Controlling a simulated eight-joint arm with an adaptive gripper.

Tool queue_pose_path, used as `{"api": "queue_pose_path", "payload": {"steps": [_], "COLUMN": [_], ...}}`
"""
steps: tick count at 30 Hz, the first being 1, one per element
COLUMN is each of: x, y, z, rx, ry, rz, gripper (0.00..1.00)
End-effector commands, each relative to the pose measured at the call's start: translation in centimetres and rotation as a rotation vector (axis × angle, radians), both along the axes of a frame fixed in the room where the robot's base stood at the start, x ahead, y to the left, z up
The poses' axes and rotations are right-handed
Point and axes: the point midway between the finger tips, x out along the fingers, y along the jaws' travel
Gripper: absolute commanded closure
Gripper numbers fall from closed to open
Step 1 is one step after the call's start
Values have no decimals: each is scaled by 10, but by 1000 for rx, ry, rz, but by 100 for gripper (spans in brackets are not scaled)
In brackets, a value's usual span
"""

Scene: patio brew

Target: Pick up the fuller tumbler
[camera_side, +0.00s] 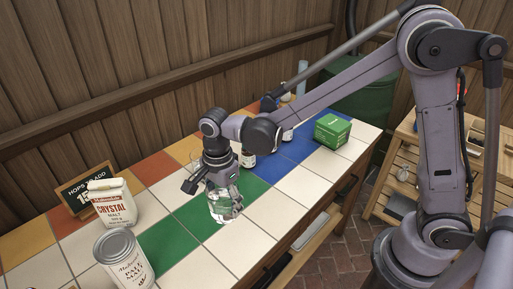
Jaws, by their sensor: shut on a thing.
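A clear glass tumbler (221,211) with clear liquid in it is on or just above the tiled counter, near the green tiles. My gripper (224,195) comes down on it from above and is shut on it, with fingers around its upper part. The tumbler looks upright. I cannot tell whether its base touches the tiles. Behind my gripper, a faint clear glass shape (196,157) shows, partly hidden by my wrist; its fill level cannot be read.
A crystal malt carton (113,205), a pale malt can (123,258) and a chalkboard sign (84,188) stand to the left. A small labelled bottle (248,160) stands behind my gripper. A green box (332,129) is at the right. White tiles in front are clear.

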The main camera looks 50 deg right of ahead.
Motion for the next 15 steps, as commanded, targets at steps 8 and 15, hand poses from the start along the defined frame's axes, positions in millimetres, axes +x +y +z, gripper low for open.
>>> {"api": "queue_pose_path", "payload": {"steps": [8, 15], "x": [0, 0], "y": [-16, -23], "z": [10, 14], "rx": [0, 0], "ry": [0, 0], "rz": [-1, 0], "gripper": [82, 82]}}
